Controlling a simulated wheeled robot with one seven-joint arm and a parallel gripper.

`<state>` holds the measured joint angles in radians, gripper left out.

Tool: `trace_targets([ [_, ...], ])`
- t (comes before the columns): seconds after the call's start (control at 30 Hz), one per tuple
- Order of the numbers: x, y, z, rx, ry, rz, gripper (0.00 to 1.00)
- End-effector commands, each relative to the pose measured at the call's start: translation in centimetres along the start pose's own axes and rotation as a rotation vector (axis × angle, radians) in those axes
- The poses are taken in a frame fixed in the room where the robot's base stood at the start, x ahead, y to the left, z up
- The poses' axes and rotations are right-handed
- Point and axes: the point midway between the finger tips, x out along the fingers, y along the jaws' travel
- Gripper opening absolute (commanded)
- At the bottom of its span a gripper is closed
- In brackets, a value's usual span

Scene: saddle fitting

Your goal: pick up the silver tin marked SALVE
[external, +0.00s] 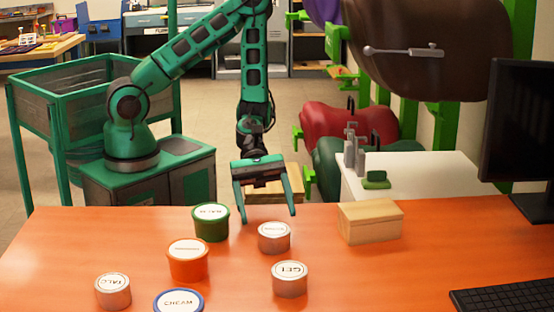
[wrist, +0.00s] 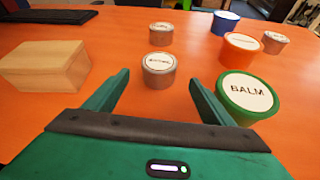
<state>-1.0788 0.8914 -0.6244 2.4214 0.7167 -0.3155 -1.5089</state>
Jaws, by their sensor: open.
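A silver tin (external: 273,239) with a white lid stands upright near the orange table's far edge; its lid print is too small to read surely. It also shows in the wrist view (wrist: 158,72), framed between my fingertips. My gripper (external: 267,215) is open and empty, fingers pointing down just behind this tin; the wrist view shows both fingers (wrist: 158,80). I cannot tell whether they touch it. Two other silver tins stand apart: one marked GEL (external: 289,281), nearer the table's front, and one marked TALC (external: 113,292), at the left.
A green BALM tub (external: 211,226) stands close to the gripper, right of it in the wrist view. An orange tub (external: 187,262), a blue-rimmed tub (external: 179,302), a wooden block (external: 369,222), a keyboard (external: 502,296) and a monitor (external: 518,125) also stand on the table (external: 425,275).

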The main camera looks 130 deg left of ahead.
Motion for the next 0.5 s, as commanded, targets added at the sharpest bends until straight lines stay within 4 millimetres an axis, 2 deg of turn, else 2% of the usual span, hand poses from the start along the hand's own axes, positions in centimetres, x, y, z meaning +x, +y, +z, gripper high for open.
trace_targets([
  [0.13,2.1,0.0,0.0,0.000,-0.001,-0.001,0.77],
  [0.5,4.5,0.1,0.2,0.000,-0.001,-0.001,0.77],
])
